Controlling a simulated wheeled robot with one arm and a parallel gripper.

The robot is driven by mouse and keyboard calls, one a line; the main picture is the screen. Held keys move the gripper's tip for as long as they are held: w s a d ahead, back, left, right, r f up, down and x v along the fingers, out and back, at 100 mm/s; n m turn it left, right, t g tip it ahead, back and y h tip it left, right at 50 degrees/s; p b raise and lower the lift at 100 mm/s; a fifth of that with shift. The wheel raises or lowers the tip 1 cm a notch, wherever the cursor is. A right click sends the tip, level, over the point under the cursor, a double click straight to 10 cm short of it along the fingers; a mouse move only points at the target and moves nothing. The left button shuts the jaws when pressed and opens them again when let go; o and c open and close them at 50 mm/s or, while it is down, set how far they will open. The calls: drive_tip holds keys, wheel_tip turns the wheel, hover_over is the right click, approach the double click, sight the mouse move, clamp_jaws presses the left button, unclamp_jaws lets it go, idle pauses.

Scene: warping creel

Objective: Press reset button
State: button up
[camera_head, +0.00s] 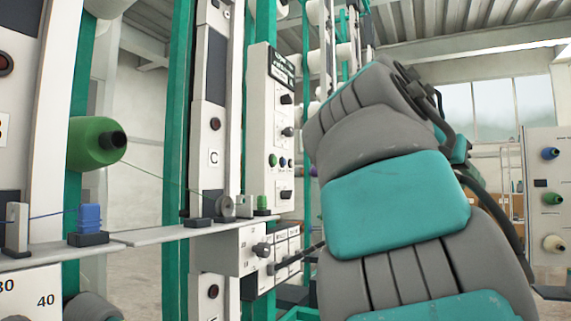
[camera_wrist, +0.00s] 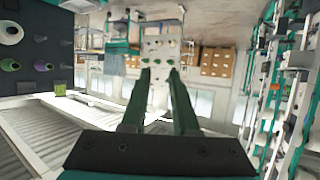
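A white control panel (camera_head: 270,125) with a dark header stands upright left of my arm in the head view. My gripper is not visible in the head view.
A green yarn cone (camera_head: 92,143) and a thin yarn line stand at the left by the creel's teal posts. A grey shelf (camera_head: 165,232) with guides runs below the panel. Another panel with coloured knobs (camera_head: 548,190) stands at the right. Creel frames (camera_wrist: 285,90) line the wrist view's right.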

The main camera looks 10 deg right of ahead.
clamp_jaws()
idle(1.1)
